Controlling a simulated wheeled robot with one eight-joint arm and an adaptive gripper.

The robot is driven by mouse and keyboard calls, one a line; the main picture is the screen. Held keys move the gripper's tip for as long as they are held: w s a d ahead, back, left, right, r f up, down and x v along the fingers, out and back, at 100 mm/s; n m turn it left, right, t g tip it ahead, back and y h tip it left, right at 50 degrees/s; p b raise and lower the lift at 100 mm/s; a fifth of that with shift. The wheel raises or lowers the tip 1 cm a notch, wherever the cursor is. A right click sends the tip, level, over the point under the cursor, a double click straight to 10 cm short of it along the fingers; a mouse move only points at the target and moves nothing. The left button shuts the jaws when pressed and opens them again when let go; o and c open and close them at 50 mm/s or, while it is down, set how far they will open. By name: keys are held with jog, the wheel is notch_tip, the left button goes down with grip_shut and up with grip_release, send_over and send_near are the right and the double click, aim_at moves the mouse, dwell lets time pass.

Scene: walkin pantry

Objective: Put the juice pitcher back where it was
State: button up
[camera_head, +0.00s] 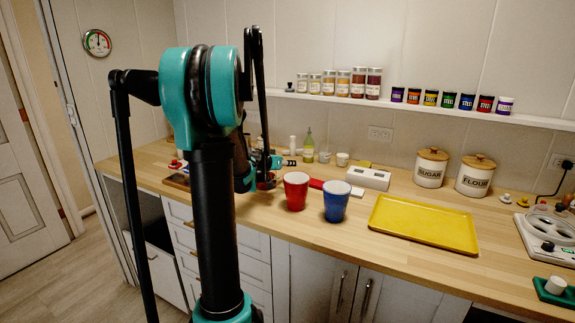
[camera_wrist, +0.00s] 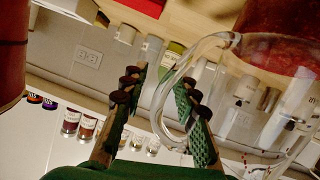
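The juice pitcher (camera_wrist: 282,65) is a clear glass jug with red juice at the right of the wrist view. Its looped glass handle faces my gripper (camera_wrist: 160,88). My two fingers are spread apart, and the handle's outer curve shows in the gap between them, passing behind the right finger. I cannot tell whether a finger touches it. In the head view my gripper (camera_head: 268,166) is low over the counter, left of the red cup, and my arm hides most of it and the pitcher.
A red cup (camera_head: 296,191) and a blue cup (camera_head: 336,201) stand on the wooden counter (camera_head: 300,232). A white box (camera_head: 368,178) stands behind them, with a yellow tray (camera_head: 424,222) to the right. A shelf of jars (camera_head: 400,103) runs above. The red cup (camera_wrist: 12,55) is close in the wrist view.

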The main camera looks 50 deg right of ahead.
jog(key=v, duration=1.2)
jog(key=a+f+n+t+y, duration=0.1)
jog(key=a+f+n+y, duration=0.2)
jog(key=a+f, duration=0.5)
jog(key=a+f+n+t+y, duration=0.1)
jog(key=a+f+n+y, duration=0.25)
jog(key=a, duration=0.85)
jog(key=s+a+f+n+y, duration=0.2)
jog(key=a+f, duration=0.1)
jog(key=a, duration=0.5)
jog(key=s+a+f+n+y, duration=0.2)
jog(key=s+a+f+n, duration=0.1)
jog(key=a, duration=0.5)
jog(key=s+a+f+n+y, duration=0.2)
jog(key=s+a+f+y, duration=0.1)
jog(key=a, duration=0.5)
jog(key=shift+a+f, duration=0.25)
jog(key=shift+f, duration=0.55)
jog(key=shift+n, duration=0.25)
